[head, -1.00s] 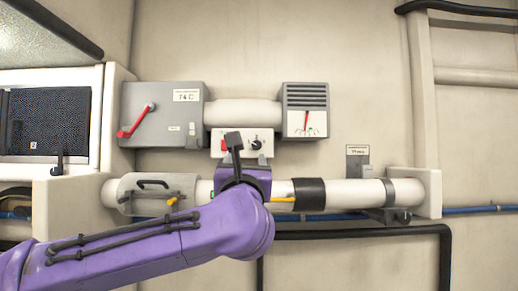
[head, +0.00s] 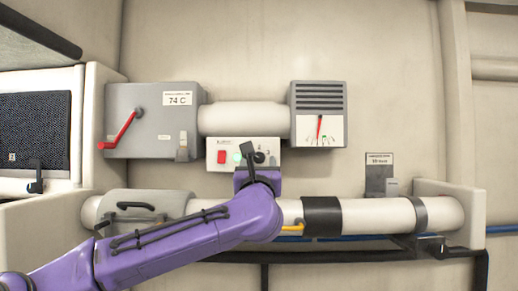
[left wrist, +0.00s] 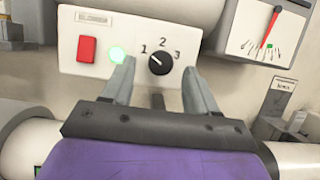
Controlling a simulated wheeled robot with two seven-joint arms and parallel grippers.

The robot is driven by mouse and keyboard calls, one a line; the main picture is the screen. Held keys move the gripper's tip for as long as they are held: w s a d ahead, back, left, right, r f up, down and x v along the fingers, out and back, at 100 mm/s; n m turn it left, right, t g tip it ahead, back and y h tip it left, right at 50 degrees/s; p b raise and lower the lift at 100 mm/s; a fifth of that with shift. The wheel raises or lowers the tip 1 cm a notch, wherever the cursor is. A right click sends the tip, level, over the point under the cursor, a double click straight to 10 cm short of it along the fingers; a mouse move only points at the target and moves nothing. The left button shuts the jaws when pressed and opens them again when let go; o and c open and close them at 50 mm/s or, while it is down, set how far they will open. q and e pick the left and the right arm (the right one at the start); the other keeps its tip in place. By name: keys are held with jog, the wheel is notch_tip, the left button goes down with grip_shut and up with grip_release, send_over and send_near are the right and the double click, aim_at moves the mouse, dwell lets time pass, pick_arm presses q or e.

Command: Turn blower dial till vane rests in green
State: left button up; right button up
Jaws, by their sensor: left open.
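The blower dial (left wrist: 159,63) is a round black knob on a white control box (head: 216,157), marked 1, 2 and 3. Its pale pointer seems turned towards 1. My left gripper (left wrist: 160,82) is open and empty, its fingers either side of the dial and apparently short of it. In the head view the left gripper (head: 252,160) partly covers the dial. The red vane (head: 319,127) hangs on the white gauge face, nearly upright. In the left wrist view its lower end lies just left of the green mark (left wrist: 270,45). My right gripper is not in view.
The box has a red switch (left wrist: 87,49) and a lit green lamp (left wrist: 117,54). A grey box with a red lever (head: 122,128) and a 74 C label stands left. A thick white pipe (head: 375,216) with a black band runs below. Bare wall lies to the right.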

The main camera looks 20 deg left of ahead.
pick_arm(q)
jog(key=shift+p+x, duration=0.3)
jog(key=shift+x, duration=0.85)
jog(key=shift+s, duration=0.2)
jog(key=shift+f, duration=0.1)
jog(key=c, duration=1)
jog(key=shift+c, duration=0.2)
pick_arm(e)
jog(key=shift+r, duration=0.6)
